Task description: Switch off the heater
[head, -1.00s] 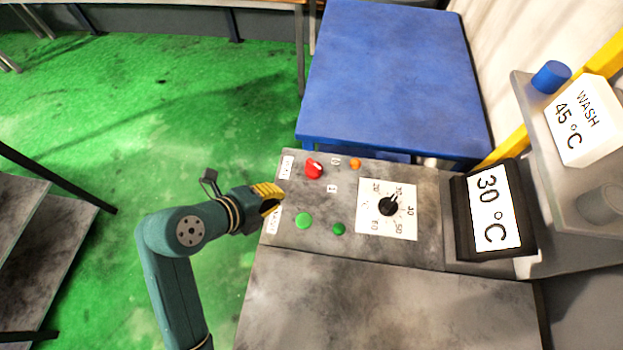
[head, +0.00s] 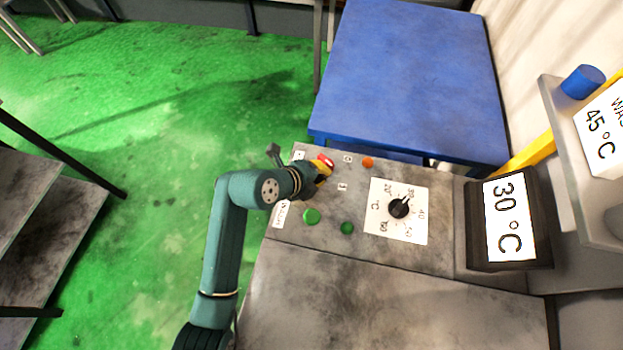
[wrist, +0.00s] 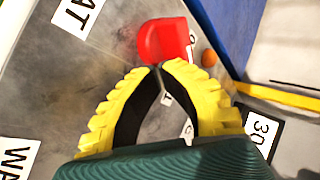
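The heater's red rotary knob (head: 323,163) sits at the upper left of the grey control panel (head: 330,226), beside a white label. In the wrist view the red knob (wrist: 165,41) is just beyond my fingertips, and a label reading "AT" is to its left. Small 0 and 1 labels flank the knob. My gripper (head: 324,172) is at the knob's near side; its yellow fingertips (wrist: 166,67) are drawn nearly together, with no object between them. I cannot tell whether they touch the knob. An orange lamp (head: 367,162) is right of the knob.
Two green buttons (head: 312,216) and a temperature dial (head: 399,207) lie nearer on the panel. A display (head: 508,220) reads 30 °C; another display (head: 602,133) reads 45 °C. A blue table (head: 405,75) stands behind the panel.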

